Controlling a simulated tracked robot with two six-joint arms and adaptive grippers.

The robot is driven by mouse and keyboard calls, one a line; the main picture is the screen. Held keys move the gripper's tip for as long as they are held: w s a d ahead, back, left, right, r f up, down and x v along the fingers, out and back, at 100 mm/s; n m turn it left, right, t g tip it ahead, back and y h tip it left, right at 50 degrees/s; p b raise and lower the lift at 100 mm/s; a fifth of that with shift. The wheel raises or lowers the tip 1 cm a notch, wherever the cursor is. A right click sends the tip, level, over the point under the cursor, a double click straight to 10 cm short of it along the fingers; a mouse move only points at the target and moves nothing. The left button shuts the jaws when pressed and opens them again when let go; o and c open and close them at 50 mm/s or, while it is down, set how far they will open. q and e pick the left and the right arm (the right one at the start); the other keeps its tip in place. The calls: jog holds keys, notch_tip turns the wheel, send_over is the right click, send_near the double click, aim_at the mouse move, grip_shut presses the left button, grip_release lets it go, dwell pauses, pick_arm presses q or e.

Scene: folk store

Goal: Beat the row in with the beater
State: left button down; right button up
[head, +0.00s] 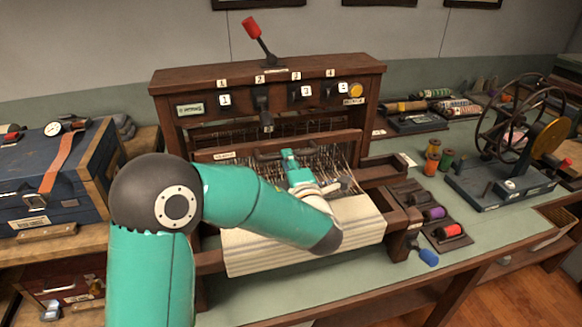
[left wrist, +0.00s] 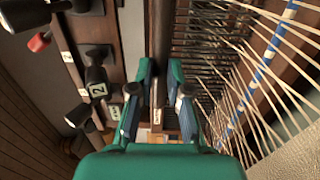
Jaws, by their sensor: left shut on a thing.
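The loom (head: 172,85) stands on the green-topped table with cream cloth (head: 270,250) at its front and pale warp threads behind it. The beater (head: 335,143) is a brown wooden bar across the threads, with a dark handle on its front. My left gripper (head: 289,156) reaches over the cloth to this handle. In the left wrist view, my left gripper (left wrist: 158,92) has its fingers on both sides of the dark handle bar (left wrist: 159,35) and is shut on it. The warp threads (left wrist: 250,90) fan out at the right, with a blue-and-white strand among them. My right gripper is not in view.
A red-knobbed lever (head: 252,27) stands on top of the loom, above numbered black levers (head: 262,97). Spools (head: 449,231) lie in a rack at the right. A spinning wheel (head: 525,110) stands further right, and a blue chest (head: 45,180) at the left.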

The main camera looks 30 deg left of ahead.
pick_arm(q)
jog(key=p+v, duration=0.2)
jog(key=v, duration=1.4)
dwell(0.4)
dwell(0.4)
jog(key=shift+a+p, duration=0.1)
jog(key=shift+p, duration=0.35)
jog(key=c, duration=1.9)
grip_release()
jog(key=o, duration=1.2)
